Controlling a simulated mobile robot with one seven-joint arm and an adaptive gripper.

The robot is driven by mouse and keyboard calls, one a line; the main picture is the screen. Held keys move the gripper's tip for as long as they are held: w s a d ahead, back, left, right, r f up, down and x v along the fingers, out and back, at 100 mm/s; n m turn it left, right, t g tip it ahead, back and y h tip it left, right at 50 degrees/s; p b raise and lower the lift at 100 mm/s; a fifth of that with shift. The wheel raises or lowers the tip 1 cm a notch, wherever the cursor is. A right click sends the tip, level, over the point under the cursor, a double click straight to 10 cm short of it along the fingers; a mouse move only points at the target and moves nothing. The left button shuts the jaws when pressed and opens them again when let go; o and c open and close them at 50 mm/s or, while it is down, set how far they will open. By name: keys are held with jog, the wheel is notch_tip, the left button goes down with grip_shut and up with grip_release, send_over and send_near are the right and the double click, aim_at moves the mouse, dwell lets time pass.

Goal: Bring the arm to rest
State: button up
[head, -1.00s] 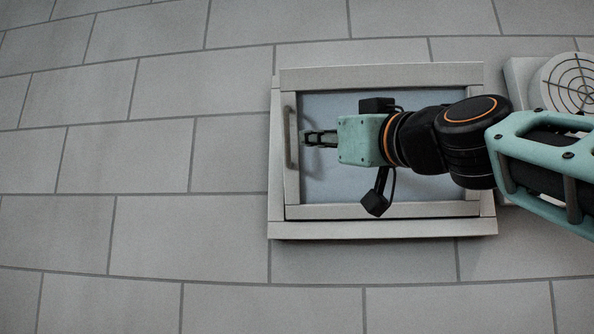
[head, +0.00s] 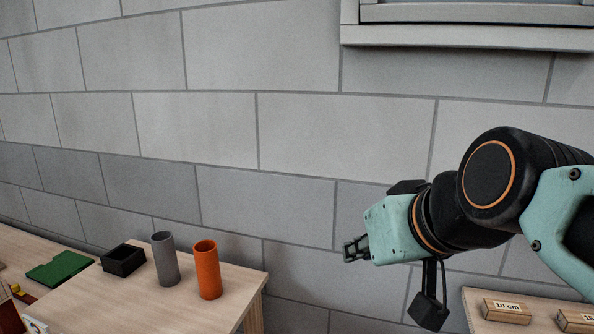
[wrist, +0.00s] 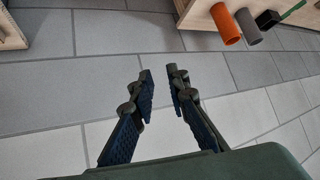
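My gripper (head: 355,249) hangs in free air in front of the grey block wall, right of the table with the tubes. In the wrist view my gripper (wrist: 162,80) has its two dark blue-padded fingers apart, with a narrow gap and nothing between them. It touches nothing that I can see. My teal and black arm reaches in from the right side of the head view.
A wooden table (head: 130,308) bears an orange tube (head: 208,272), a grey tube (head: 165,260) and a black box (head: 123,260). A green board (head: 60,268) lies further left. Labelled wooden blocks (head: 507,311) sit low right. A framed window (head: 470,37) is above.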

jog(key=s+d+f+m+g+h, duration=0.1)
jog(key=s+d+f+g, duration=0.1)
jog(key=s+f, duration=0.4)
jog(key=s+d+f+m+g+h, duration=0.15)
jog(key=s+f, duration=0.25)
jog(key=f, duration=0.4)
notch_tip(320, 180, up, 19)
jog(key=w+p, duration=0.1)
jog(key=p, duration=1.7)
jog(key=shift+w+d+p, duration=0.15)
jog(key=shift+p, duration=0.15)
jog(key=shift+d, duration=0.1)
